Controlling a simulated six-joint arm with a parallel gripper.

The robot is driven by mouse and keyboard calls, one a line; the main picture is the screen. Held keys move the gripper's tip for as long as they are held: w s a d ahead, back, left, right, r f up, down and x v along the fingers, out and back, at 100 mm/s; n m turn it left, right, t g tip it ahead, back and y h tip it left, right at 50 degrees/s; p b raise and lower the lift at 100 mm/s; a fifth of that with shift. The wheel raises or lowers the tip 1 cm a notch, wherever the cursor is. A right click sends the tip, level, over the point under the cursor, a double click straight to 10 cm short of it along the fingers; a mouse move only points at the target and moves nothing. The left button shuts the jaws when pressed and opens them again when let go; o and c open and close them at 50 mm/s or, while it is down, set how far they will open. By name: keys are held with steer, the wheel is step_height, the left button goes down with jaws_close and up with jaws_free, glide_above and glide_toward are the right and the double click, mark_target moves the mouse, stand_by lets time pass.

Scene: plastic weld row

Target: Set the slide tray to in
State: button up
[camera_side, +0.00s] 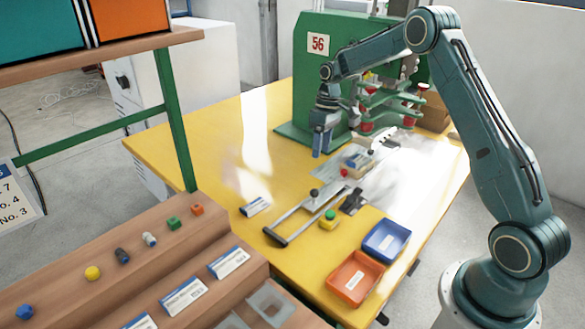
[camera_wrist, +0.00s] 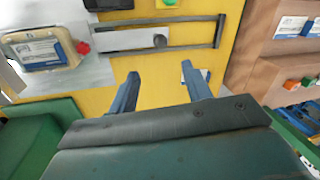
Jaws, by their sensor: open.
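The slide tray (camera_side: 328,184) is a flat grey metal plate on the yellow table, extending out in front of the green press. It has a black knob and a U-shaped bar handle (camera_side: 276,237) at its front end. In the wrist view the tray (camera_wrist: 125,39), its black knob (camera_wrist: 160,40) and the handle bar (camera_wrist: 220,32) show beyond my fingers. My gripper (camera_side: 317,155) is above the table, left of the tray and apart from it, pointing down. In the wrist view my gripper (camera_wrist: 162,84) has its fingers spread, with nothing held between them.
The green press (camera_side: 303,95) marked 56 stands behind. A beige block (camera_side: 354,164) with a label sits on the tray's press end. A green button (camera_side: 330,214), a blue bin (camera_side: 386,238) and an orange bin (camera_side: 355,277) are to the right. A labelled box (camera_side: 255,206) lies left.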

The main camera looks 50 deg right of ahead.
steer(key=a+f, duration=0.1)
steer(key=f, duration=0.8)
steer(key=a+f, duration=0.1)
steer(key=f, duration=0.3)
steer(key=shift+s+a+f, duration=0.25)
steer(key=shift+a+f, duration=0.05)
jaws_close()
